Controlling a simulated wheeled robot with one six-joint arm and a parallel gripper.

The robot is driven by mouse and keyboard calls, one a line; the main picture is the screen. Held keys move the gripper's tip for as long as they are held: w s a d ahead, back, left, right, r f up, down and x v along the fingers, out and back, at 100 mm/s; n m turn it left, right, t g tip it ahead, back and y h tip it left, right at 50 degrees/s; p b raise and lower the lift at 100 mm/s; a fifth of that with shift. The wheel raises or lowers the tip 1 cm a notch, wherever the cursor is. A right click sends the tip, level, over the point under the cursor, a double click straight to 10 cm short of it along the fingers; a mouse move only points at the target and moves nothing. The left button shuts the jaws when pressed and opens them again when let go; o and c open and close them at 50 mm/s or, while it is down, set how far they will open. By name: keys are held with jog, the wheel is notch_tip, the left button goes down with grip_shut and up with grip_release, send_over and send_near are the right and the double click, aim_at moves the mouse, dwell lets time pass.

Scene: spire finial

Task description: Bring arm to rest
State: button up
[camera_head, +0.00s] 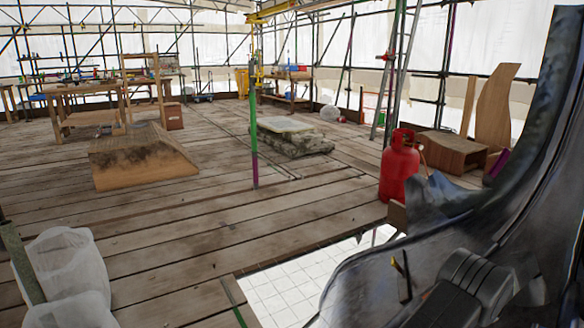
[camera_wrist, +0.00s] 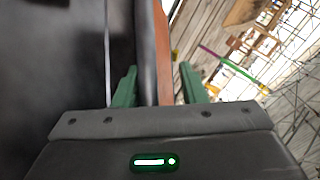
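My gripper (camera_wrist: 158,82) shows in the wrist view with its two green fingers apart, and I see nothing clasped between them. A large dark surface (camera_wrist: 50,60) fills the left of that view, with a reddish-brown strip (camera_wrist: 164,50) behind the gap between the fingers. I cannot tell how far these are from the fingertips. In the head view, a large dark, curved, metallic-looking form (camera_head: 535,190) fills the right side. A dark grey jointed part (camera_head: 465,290) lies in front of it at the lower right, possibly my arm; no fingers are clear there.
A red gas cylinder (camera_head: 399,168) stands left of the dark form. A white-gridded floor area (camera_head: 300,285) lies below. White sacks (camera_head: 65,275) are at lower left. A wooden ramp (camera_head: 140,158), a workbench (camera_head: 75,93) and a green-purple pole (camera_head: 254,135) stand farther off. Bare planks lie between.

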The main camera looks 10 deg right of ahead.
jog(key=shift+a+r+m, duration=0.1)
jog(key=shift+a+m, duration=0.1)
jog(key=shift+m, duration=0.2)
jog(key=shift+w+r+h, duration=0.1)
jog(key=shift+w+h, duration=0.05)
jog(key=shift+h, duration=0.15)
